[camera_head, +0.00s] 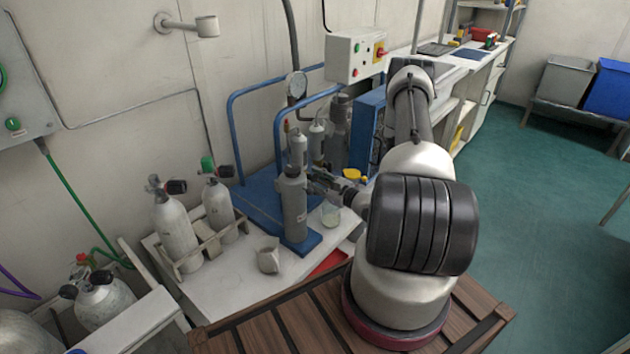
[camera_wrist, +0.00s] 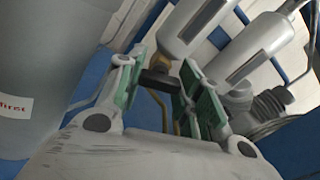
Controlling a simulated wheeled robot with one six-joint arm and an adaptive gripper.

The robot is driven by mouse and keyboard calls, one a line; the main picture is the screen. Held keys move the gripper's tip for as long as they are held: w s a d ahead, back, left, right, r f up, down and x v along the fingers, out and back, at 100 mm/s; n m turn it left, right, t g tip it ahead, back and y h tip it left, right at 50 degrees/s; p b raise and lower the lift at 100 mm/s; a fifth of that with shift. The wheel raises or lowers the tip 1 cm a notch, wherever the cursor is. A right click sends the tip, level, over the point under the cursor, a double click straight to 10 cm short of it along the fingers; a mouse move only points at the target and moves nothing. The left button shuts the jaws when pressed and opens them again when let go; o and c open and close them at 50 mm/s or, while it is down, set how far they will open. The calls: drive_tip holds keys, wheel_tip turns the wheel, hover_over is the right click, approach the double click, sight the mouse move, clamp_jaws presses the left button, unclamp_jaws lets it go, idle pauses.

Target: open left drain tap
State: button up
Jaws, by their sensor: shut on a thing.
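The left drain tap (camera_wrist: 160,79) shows in the wrist view as a small dark handle below the lower end of a grey-white cylinder (camera_wrist: 190,28). My gripper (camera_wrist: 158,74) has its two green-padded fingers on either side of this handle and is shut on it. The fingers hide part of the tap. In the head view my gripper (camera_head: 316,182) reaches left, just behind a grey upright cylinder (camera_head: 293,208); the tap itself cannot be made out there.
A second cylinder (camera_wrist: 243,48) stands close to the right. A large grey cylinder (camera_wrist: 35,70) is close on the left. Two diving cylinders (camera_head: 175,232) stand in a rack, a grey mug (camera_head: 268,258) and a glass beaker (camera_head: 331,215) are on the bench.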

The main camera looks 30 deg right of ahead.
drive_tip(key=n, duration=0.5)
drive_tip(key=shift+n, duration=0.3)
drive_tip(key=n, duration=0.5)
drive_tip(key=shift+n, duration=0.4)
drive_tip(key=o, duration=1.1)
drive_tip(key=shift+c, duration=0.2)
drive_tip(key=shift+s, duration=0.1)
drive_tip(key=v, duration=1.2)
